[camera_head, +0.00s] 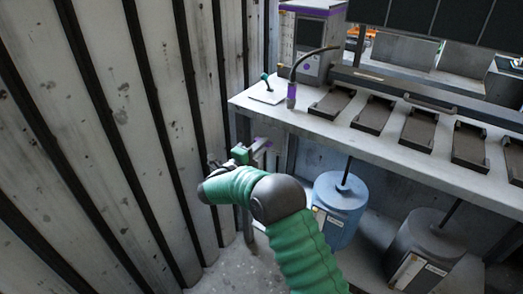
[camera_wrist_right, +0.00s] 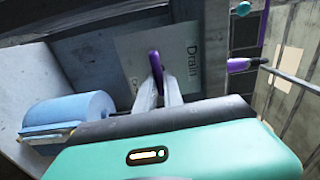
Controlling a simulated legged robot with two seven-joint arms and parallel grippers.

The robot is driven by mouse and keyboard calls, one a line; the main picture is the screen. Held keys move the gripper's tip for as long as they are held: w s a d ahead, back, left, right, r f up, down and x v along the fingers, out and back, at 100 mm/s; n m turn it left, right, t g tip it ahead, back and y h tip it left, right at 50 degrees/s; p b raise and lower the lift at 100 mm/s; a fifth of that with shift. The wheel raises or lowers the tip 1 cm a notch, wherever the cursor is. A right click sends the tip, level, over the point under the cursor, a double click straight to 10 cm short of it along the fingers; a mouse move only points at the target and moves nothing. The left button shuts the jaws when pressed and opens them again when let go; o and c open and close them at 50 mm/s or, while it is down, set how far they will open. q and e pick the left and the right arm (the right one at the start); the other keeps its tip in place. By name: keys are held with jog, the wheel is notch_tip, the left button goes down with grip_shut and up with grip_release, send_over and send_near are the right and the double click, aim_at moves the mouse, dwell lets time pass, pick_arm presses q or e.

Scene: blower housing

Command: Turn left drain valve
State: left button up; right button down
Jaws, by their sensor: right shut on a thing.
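The left drain valve shows its purple handle (camera_wrist_right: 155,63) in the right wrist view, in front of a grey plate marked "Drain" (camera_wrist_right: 193,70). My right gripper (camera_wrist_right: 160,88) is shut on this purple handle, one finger on each side. In the head view my right gripper (camera_head: 262,147) is at the left end of the bench, below its top, and the green arm hides part of it. A bit of purple shows at its fingers. The valve body is mostly hidden. My left gripper is in neither view.
The bench top (camera_head: 385,143) carries several dark trays (camera_head: 375,112) and a purple-tipped hose tool (camera_head: 291,93). A blue canister (camera_head: 342,208) and a grey canister (camera_head: 425,255) stand underneath. A corrugated wall (camera_head: 110,120) is close on the left.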

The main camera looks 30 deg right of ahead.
jog(key=shift+m, duration=0.3)
jog(key=c, duration=1.5)
grip_release()
jog(key=shift+w+d+f, duration=0.1)
jog(key=shift+f, duration=0.05)
jog(key=shift+o, duration=0.2)
jog(key=p+v, duration=0.3)
jog(key=v, duration=1.4)
